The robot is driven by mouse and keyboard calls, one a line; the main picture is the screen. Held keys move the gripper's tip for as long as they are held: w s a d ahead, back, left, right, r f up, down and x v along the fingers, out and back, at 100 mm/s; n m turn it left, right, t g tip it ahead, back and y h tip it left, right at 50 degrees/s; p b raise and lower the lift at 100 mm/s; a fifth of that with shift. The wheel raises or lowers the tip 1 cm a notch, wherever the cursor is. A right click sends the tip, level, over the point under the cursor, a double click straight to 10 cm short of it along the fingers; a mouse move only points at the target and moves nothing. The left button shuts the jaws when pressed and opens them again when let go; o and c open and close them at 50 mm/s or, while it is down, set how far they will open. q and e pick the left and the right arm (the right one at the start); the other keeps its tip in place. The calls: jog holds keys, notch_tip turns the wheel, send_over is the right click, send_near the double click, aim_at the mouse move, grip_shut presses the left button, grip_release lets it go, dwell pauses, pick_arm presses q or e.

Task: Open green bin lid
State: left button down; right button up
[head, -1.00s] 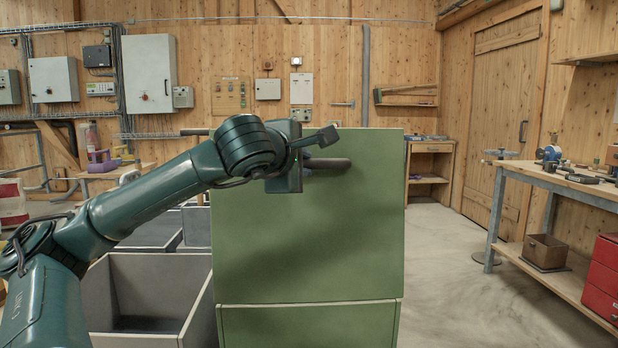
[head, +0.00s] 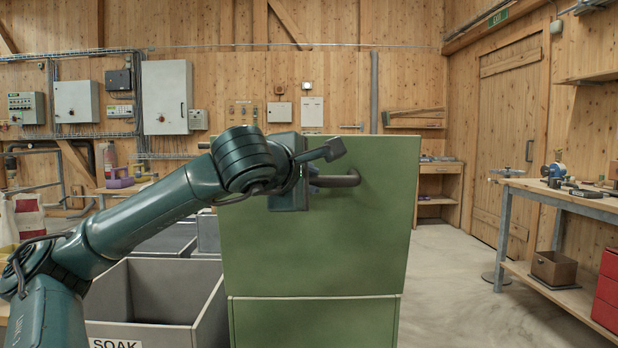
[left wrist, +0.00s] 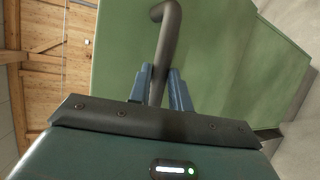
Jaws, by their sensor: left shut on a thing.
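The green bin (head: 315,322) stands in the middle of the head view. Its large green lid panel (head: 330,245) rises above a thin horizontal seam and faces me, looking a little wider at the top. A dark bar handle (head: 338,181) sits near the panel's top. My left gripper (head: 316,180) is shut on the left part of this handle. In the left wrist view the two blue-grey fingers (left wrist: 160,90) lie on either side of the handle (left wrist: 165,48), with the green panel behind. The fingertips are partly hidden in the head view. My right gripper is out of view.
A grey open bin with a SOAK label (head: 117,343) stands left of the green bin, beneath my left arm. A workbench (head: 570,200) with tools and red drawers (head: 607,290) is at the right. Clear concrete floor (head: 455,290) lies between it and the green bin.

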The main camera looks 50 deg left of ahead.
pick_arm(q)
jog(key=shift+w+f+g, duration=0.15)
jog(key=shift+f+g, duration=0.25)
jog(key=shift+f, duration=0.45)
jog(key=c, duration=1.8)
grip_release()
jog(key=o, duration=0.3)
jog(key=shift+w+a+f, duration=0.1)
jog(key=shift+a+f, duration=0.1)
jog(key=shift+a, duration=0.1)
jog(key=shift+o, duration=1)
jog(key=shift+r, duration=0.2)
jog(key=v, duration=1.3)
